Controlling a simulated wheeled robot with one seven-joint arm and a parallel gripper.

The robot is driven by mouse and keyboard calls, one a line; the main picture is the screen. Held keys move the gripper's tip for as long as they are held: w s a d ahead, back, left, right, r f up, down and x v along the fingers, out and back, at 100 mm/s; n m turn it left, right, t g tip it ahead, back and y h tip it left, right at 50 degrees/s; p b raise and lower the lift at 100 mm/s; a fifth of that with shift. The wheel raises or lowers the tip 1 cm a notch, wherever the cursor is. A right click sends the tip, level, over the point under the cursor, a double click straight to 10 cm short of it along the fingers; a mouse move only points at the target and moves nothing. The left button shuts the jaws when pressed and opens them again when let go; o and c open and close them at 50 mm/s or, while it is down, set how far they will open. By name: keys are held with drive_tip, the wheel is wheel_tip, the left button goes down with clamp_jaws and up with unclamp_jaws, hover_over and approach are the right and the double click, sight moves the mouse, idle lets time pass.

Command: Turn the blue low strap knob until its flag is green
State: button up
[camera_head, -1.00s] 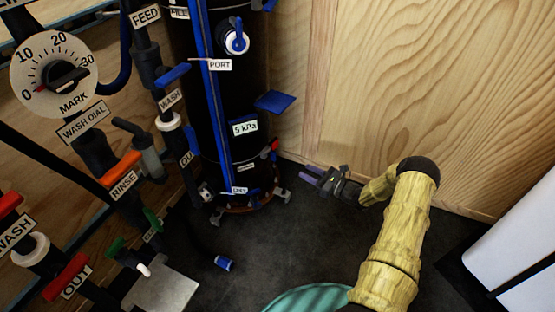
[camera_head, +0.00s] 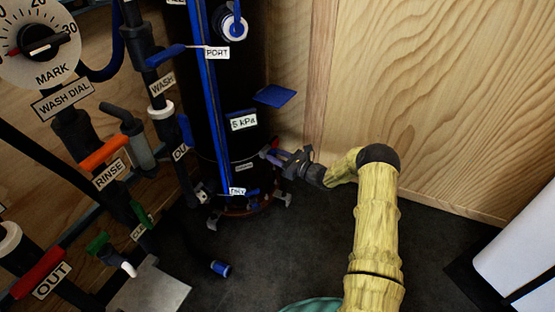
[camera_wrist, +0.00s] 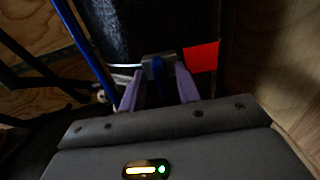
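The blue low strap knob (camera_wrist: 160,82) shows in the wrist view in front of a grey bracket on the black tank (camera_wrist: 120,30). A flag (camera_wrist: 201,56) just right of it is red. My gripper (camera_wrist: 159,72) has its two purple fingers apart, one on each side of the knob, with what look like small gaps; contact is not clear. In the head view my gripper (camera_head: 274,155) is at the lower right side of the tank (camera_head: 235,95), and its fingers largely hide the knob there.
A blue plate (camera_head: 275,95) juts from the tank above my gripper. A wooden wall (camera_head: 420,100) stands behind. Pipes with labelled handles, such as the orange rinse handle (camera_head: 104,153), fill the left. Dark floor (camera_head: 300,250) lies clear below my gripper.

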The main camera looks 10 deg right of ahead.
clamp_jaws()
drive_tip(key=shift+m+p, duration=0.4)
drive_tip(key=shift+p, duration=0.1)
drive_tip(key=shift+d+f+m+p, duration=0.1)
drive_tip(key=shift+m+p, duration=1.65)
drive_tip(key=shift+m, duration=0.85)
unclamp_jaws()
